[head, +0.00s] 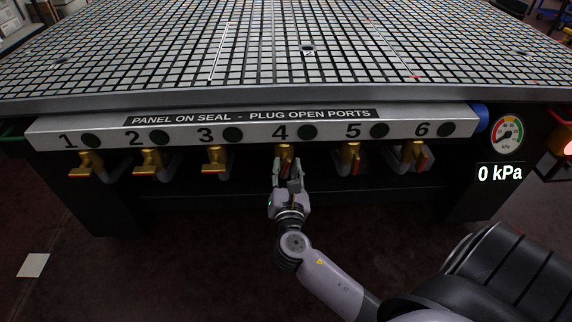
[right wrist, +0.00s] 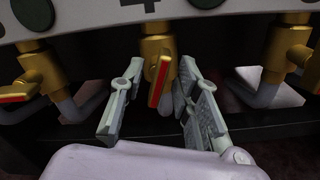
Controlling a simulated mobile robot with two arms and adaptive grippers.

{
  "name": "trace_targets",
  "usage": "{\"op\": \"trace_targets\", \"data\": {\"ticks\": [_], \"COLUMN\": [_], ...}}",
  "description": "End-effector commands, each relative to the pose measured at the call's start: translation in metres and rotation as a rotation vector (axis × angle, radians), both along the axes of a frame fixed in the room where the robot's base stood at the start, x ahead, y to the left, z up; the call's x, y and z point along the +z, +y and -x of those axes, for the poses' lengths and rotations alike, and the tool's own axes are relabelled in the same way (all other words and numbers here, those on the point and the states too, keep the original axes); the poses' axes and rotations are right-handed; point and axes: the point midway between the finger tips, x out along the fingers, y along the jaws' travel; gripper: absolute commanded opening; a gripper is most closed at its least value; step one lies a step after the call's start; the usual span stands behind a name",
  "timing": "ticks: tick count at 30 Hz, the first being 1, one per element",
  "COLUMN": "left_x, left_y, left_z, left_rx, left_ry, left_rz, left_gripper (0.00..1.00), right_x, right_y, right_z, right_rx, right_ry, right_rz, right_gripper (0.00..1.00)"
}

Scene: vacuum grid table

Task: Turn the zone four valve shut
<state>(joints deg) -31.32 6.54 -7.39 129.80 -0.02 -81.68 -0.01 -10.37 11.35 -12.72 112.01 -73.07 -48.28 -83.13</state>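The zone four valve (head: 285,151) is a brass valve under the number 4 on the grey manifold bar (head: 252,126). In the right wrist view its brass lever with a red stripe (right wrist: 158,82) points out toward the camera and slightly down. My right gripper (head: 287,172) is at this valve, and it also shows in the right wrist view (right wrist: 158,108). Its two fingers are spread, one on each side of the lever, with gaps visible on both sides. My left gripper is not in view.
Similar brass valves stand close on both sides, zone three (head: 216,158) and zone five (head: 350,157). The gridded table top (head: 290,50) overhangs above. A round gauge (head: 507,134) and a display reading 0 kPa (head: 499,173) are at right.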

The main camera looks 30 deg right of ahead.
Motion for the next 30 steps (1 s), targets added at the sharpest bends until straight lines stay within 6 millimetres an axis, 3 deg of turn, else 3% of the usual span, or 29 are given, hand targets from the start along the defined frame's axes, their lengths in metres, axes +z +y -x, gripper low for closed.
{"op": "trace_targets", "data": {"ticks": [5,14,28,30], "left_x": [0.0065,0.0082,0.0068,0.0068], "left_y": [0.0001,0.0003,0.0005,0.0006], "left_z": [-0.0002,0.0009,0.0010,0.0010], "left_rx": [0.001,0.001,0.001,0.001], "left_ry": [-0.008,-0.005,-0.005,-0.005], "left_rz": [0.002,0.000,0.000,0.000], "left_gripper": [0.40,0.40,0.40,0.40], "right_x": [-0.0002,-0.0004,-0.0004,-0.0004], "right_y": [-0.0076,-0.0092,-0.0089,-0.0089], "right_z": [-0.0129,-0.0149,-0.0146,-0.0146], "right_rx": [0.000,0.000,0.000,0.000], "right_ry": [0.000,0.001,0.000,0.000], "right_rz": [0.000,0.000,-0.001,-0.001], "right_gripper": [0.30,0.30,0.00,0.00]}}
